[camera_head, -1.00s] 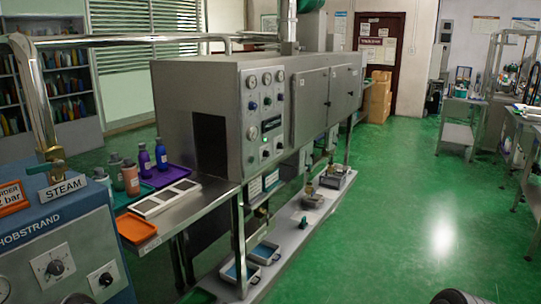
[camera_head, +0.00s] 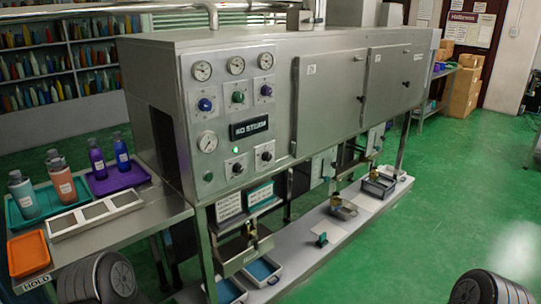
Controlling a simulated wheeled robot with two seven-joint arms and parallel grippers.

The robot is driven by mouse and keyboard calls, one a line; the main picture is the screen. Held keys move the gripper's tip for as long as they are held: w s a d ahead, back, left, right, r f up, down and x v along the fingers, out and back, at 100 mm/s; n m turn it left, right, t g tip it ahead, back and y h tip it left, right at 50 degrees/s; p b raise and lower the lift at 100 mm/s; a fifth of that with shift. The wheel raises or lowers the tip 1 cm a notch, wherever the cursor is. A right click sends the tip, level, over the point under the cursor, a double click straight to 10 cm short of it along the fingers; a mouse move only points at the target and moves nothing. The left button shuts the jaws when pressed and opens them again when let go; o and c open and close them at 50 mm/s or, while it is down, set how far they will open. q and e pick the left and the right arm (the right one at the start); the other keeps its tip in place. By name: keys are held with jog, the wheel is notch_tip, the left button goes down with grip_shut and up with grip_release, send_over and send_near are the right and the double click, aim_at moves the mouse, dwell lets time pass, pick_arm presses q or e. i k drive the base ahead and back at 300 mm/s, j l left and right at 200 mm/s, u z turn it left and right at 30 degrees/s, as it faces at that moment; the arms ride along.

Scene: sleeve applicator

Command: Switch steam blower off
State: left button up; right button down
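The large steel machine (camera_head: 330,62) fills the middle of the view. Its control panel (camera_head: 229,140) carries three gauges on top, a blue knob (camera_head: 205,104), a green knob (camera_head: 237,97) and a purple-blue knob (camera_head: 266,90). A lower gauge (camera_head: 207,141) and a dark display (camera_head: 249,127) ending in "STEAM" sit below them. Under the display are two black knobs, one left (camera_head: 237,168) and one right (camera_head: 266,155). A small green button (camera_head: 208,177) is at the lower left. The labels are too small to read, so I cannot tell which control is the blower's. Neither gripper shows.
A steel side table with an orange tray (camera_head: 28,254), a teal tray, a purple tray with bottles, and a white frame (camera_head: 98,214) stands at the left. A low shelf with fixtures (camera_head: 378,187) runs under the machine. Green floor (camera_head: 430,230) is free at the right.

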aim_at(238, 168)
jog(key=i+l, duration=0.2)
jog(key=l, duration=0.15)
jog(key=i+l+u, duration=0.1)
jog(key=l, duration=0.25)
jog(key=i+l, duration=0.3)
jog(key=i+l+u, duration=0.1)
jog(key=l, duration=0.35)
jog(key=i+l, duration=0.3)
jog(key=i+l+u, duration=0.15)
jog(key=l, duration=0.35)
